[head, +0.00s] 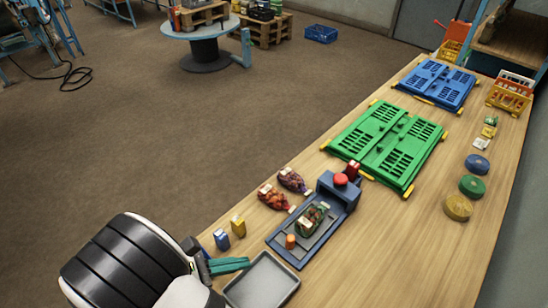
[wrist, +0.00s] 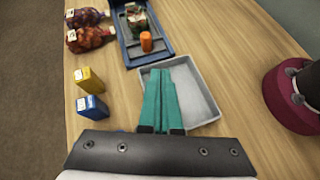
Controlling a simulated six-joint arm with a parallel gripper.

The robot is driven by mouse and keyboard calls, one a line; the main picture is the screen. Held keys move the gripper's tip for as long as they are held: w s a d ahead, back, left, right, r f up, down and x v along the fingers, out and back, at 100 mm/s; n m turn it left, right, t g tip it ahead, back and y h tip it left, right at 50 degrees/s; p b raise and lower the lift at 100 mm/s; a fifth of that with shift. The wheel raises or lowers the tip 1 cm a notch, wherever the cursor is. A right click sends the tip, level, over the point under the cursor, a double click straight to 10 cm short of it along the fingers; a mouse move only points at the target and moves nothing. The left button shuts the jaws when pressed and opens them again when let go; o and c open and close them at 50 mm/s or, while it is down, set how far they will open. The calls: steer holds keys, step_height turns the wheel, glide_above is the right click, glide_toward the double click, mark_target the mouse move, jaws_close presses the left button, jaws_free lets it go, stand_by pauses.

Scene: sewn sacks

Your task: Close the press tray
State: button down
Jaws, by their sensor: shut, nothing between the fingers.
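The blue press (head: 343,187) stands on the table, with a red knob on top of its housing. Its blue-framed tray (head: 284,250) extends from the housing toward my gripper, so it looks open. A green and reddish sack (head: 312,218) lies in the tray, and an orange cylinder (head: 290,241) stands near its front end. The tray also shows at the top of the wrist view (wrist: 128,52). My gripper (head: 248,263) is shut and empty, its teal fingers together over the grey bin (wrist: 203,92), short of the tray's front end.
Two netted sacks (head: 273,196) (head: 291,180) lie left of the press. A yellow box (head: 238,226) and a blue box (head: 222,239) stand nearer my gripper. Green (head: 372,152) and blue (head: 432,83) crates lie beyond. Round discs (head: 458,207) line the right side.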

steer(key=shift+a+f+n+t, duration=0.6)
steer(key=shift+a+f+n, duration=0.2)
steer(key=shift+a+n, duration=0.15)
steer(key=shift+w+a+f+n, duration=0.1)
steer(key=shift+f+n, duration=0.15)
glide_toward(299, 227)
steer(key=s+f, duration=0.1)
steer(key=s+a+f, duration=0.1)
steer(key=f, duration=0.1)
steer(key=s+f, duration=0.1)
steer(key=shift+s+a+f, duration=0.25)
steer(key=shift+s+a, duration=0.1)
steer(key=shift+w+d, duration=0.75)
steer(key=shift+d, duration=0.3)
steer(key=shift+w+d+r, duration=0.1)
steer(key=shift+w+d, duration=0.2)
steer(key=shift+d, duration=0.15)
steer(key=w+d, duration=0.5)
steer(key=shift+w+d, duration=0.15)
